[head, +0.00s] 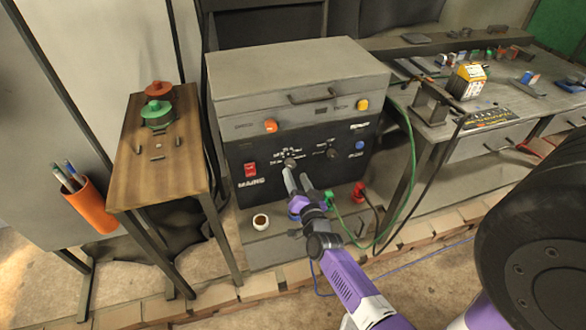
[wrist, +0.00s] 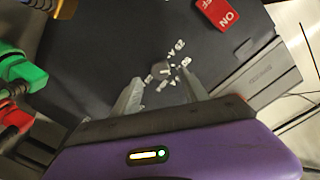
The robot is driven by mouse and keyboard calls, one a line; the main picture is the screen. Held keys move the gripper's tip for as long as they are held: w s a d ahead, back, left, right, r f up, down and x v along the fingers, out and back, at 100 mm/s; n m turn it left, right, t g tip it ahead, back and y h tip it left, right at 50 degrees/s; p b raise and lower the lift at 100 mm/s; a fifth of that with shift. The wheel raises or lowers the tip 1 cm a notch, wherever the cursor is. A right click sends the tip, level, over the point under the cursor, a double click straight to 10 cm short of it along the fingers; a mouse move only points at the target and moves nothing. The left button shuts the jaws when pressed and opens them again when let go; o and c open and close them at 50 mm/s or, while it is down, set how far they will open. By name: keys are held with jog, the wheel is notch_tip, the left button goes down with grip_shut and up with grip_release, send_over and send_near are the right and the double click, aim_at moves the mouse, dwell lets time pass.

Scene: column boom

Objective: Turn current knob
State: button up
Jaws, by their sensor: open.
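The knob with a ring of white markings (head: 290,161), some reading like amp values, is on the black front panel of the grey machine (head: 300,85). In the wrist view this small dark knob (wrist: 164,71) lies just beyond and between my fingertips. My gripper (head: 298,178) is in front of the panel, just below the knob in the head view. In the wrist view my gripper (wrist: 162,82) has its two fingers spread, with nothing between them. I cannot tell whether the fingertips touch the panel.
A red switch (head: 250,169) sits left of the knob; its ON/OFF face also shows in the wrist view (wrist: 219,14). A second dark knob (head: 331,152) is to the right. Green and red plugs (head: 358,192) with cables are at lower right.

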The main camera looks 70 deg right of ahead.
jog(key=shift+v, duration=1.2)
jog(key=s+a+r+n+t+y, duration=0.25)
jog(key=a+r+n, duration=0.25)
jog(key=a, duration=0.6)
jog(key=s+a+r+n+t+y, duration=0.2)
jog(key=a+r+n+y, duration=0.3)
jog(key=a, duration=0.6)
jog(key=s+a+r+n+y, duration=0.3)
jog(key=s+a, duration=0.3)
jog(key=a, duration=0.1)
jog(key=s+a+r+n+y, duration=0.3)
jog(key=s+a+r+n, duration=0.1)
jog(key=s+a, duration=0.3)
jog(key=shift+s+a+g, duration=0.2)
jog(key=shift+a+g, duration=0.2)
jog(key=shift+g, duration=0.05)
